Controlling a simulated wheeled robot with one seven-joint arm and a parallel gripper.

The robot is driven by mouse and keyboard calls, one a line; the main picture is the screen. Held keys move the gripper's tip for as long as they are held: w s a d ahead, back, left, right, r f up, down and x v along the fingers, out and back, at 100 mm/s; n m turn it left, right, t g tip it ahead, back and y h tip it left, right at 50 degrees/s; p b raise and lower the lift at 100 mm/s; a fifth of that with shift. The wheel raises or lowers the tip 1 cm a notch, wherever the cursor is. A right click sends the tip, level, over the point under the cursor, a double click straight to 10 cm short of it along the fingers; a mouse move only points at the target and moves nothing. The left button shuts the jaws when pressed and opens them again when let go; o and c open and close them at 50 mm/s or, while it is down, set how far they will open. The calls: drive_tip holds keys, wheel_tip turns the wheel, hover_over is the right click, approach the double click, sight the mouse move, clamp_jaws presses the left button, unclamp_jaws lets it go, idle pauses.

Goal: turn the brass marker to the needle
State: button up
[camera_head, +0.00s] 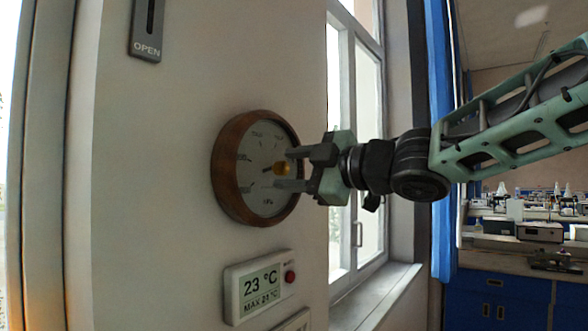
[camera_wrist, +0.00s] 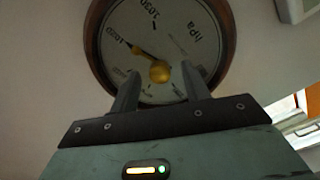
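A round barometer with a brown wooden rim (camera_head: 222,178) hangs on the pale wall; its white dial (camera_wrist: 178,22) fills the upper middle of the wrist view. A brass knob (camera_wrist: 160,73) stands out from the dial's centre; it also shows in the head view (camera_head: 281,168). A dark needle (camera_wrist: 148,56) points up-left towards 1020. A small brass-coloured spot (camera_wrist: 137,49) lies along it, perhaps the marker; I cannot clearly separate the two. My gripper (camera_head: 283,169) is open, its fingers on either side of the knob, with gaps visible in the wrist view.
A thermometer display (camera_head: 258,287) with a red button sits below the barometer. A slotted plate marked OPEN (camera_head: 147,30) is above left. A window (camera_head: 355,150) and blue curtain (camera_head: 440,140) are to the right. A lab bench (camera_head: 500,255) stands further back.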

drive_tip(key=shift+d, duration=0.1)
idle(0.3)
drive_tip(key=p+v, duration=0.7)
drive_tip(key=v, duration=1)
drive_tip(key=shift+s+f, duration=0.1)
drive_tip(key=shift+s, duration=0.05)
wheel_tip(320, 180, down, 22)
drive_tip(key=s+a+m+g+h+b, duration=0.1)
drive_tip(key=m+g+h+b, duration=0.15)
drive_tip(key=m+h, duration=0.8)
drive_tip(key=s+f+m+g+h+b, duration=0.1)
drive_tip(key=s+f+g, duration=0.3)
drive_tip(key=s, duration=0.5)
drive_tip(key=s+f+m+g+h+b, duration=0.1)
drive_tip(key=s+f+m+g+h, duration=0.1)
drive_tip(key=s+f, duration=0.6)
drive_tip(key=shift+s+d+f+m+g, duration=0.3)
drive_tip(key=shift+s+m+g, duration=0.4)
drive_tip(key=shift+g, duration=0.55)
